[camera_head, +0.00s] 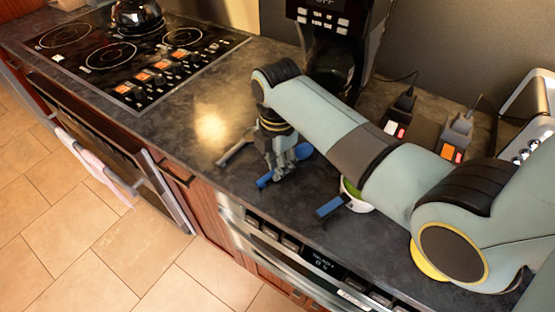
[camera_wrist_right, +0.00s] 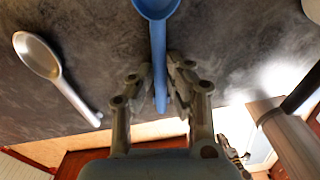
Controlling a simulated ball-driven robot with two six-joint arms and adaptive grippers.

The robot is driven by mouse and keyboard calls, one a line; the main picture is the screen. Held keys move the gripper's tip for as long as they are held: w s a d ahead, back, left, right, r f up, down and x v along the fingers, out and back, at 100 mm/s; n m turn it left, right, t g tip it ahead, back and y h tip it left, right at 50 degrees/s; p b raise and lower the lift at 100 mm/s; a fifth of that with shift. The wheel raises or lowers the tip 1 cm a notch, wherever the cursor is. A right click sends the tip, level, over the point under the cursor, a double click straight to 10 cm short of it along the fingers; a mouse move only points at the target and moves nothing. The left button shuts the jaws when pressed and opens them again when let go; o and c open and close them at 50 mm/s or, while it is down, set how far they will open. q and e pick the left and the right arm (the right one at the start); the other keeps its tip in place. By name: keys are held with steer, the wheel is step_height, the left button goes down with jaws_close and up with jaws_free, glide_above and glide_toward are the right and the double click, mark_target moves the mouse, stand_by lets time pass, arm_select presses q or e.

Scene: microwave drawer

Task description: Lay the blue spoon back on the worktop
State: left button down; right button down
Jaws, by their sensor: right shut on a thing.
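The blue spoon (camera_head: 303,151) is at the front of the dark worktop (camera_head: 215,110), its bowl pointing toward the back right. My right gripper (camera_head: 284,172) points down and is shut on its handle. In the right wrist view, the blue spoon (camera_wrist_right: 159,50) runs between the two fingers of my right gripper (camera_wrist_right: 158,72), with its bowl cut off by the top edge. The spoon is low over the worktop or touching it; I cannot tell which. My left gripper is not in view.
A grey spoon (camera_head: 235,150) lies left of my gripper, also seen in the wrist view (camera_wrist_right: 42,60). A white-and-green bowl (camera_head: 357,198) and a blue-handled thing (camera_head: 332,206) are at right. The cooktop (camera_head: 120,55) is far left. Bare worktop lies between cooktop and spoons.

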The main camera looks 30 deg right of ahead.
steer(key=c, duration=1.2)
jaws_free()
steer(key=shift+f, duration=0.1)
step_height(320, 180, up, 12)
